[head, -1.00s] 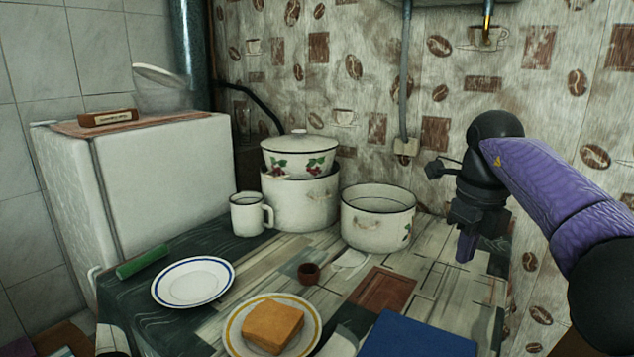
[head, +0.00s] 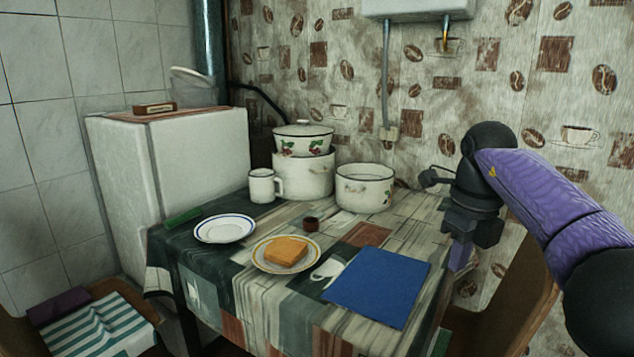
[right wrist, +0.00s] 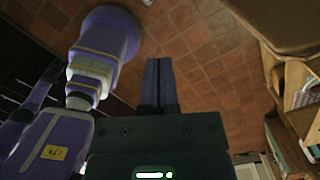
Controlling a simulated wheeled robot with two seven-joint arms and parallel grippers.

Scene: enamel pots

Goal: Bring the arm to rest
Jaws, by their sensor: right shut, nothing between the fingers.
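My right arm, with a purple sleeve, comes in from the right in the head view. My right gripper (head: 461,257) points down near the right edge of the table, and I cannot tell its exact height. In the right wrist view its fingers (right wrist: 158,82) are together with nothing between them, above a brown tiled floor. My left gripper is not in view.
The table (head: 255,303) bears a blue mat (head: 378,287), a plate with bread (head: 286,250), an empty plate (head: 224,229), a mug (head: 263,187), a pot (head: 365,190) and stacked pots (head: 303,172). A chair (head: 510,300) stands at the right. A white fridge (head: 205,160) stands behind.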

